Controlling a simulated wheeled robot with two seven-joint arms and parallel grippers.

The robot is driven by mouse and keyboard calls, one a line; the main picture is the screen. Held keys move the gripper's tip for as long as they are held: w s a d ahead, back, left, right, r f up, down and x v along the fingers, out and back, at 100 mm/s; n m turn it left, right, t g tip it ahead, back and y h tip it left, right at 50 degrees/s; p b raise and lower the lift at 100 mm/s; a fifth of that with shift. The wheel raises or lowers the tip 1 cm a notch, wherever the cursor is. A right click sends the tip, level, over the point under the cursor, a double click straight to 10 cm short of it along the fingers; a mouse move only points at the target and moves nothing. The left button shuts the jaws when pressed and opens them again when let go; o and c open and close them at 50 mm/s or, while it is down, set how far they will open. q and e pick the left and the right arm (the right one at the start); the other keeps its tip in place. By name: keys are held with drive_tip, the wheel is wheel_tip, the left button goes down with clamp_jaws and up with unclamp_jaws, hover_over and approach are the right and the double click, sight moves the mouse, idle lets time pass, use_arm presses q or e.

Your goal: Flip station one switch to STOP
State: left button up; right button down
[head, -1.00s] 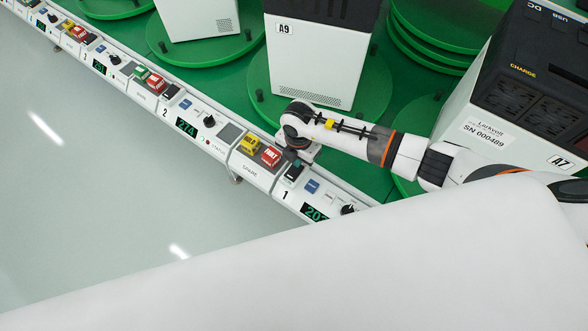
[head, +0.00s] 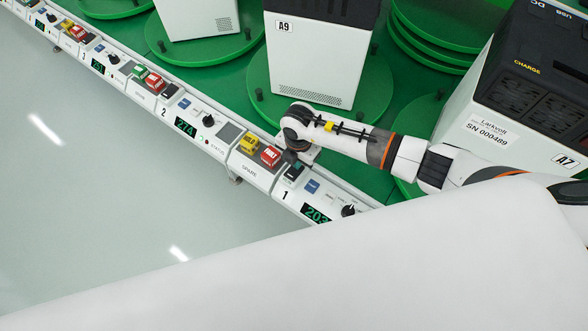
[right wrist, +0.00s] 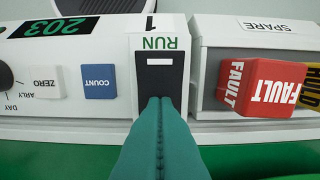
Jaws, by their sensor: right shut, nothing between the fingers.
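The station one switch (right wrist: 158,68) is a black rocker with a white bar, in a white panel marked RUN in the right wrist view. Its lower part is hidden behind my right gripper (right wrist: 160,103), whose teal fingers are shut with nothing between them. The fingertips overlap the lower part of the rocker; I cannot tell whether they touch it. In the head view the switch (head: 292,173) sits by the label 1, and my right gripper (head: 290,157) is just above it, mostly hidden by its wrist. No STOP label is visible. My left gripper is out of view.
Beside the switch are a red FAULT block (right wrist: 262,87) on the SPARE panel and a blue COUNT button (right wrist: 100,81). The station one display (head: 317,214) reads 203. White cabinet A9 (head: 318,60) and cabinet A7 (head: 505,125) stand behind the console.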

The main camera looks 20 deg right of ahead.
wheel_tip(320, 180, up, 7)
drive_tip(key=p, duration=0.6)
idle(0.7)
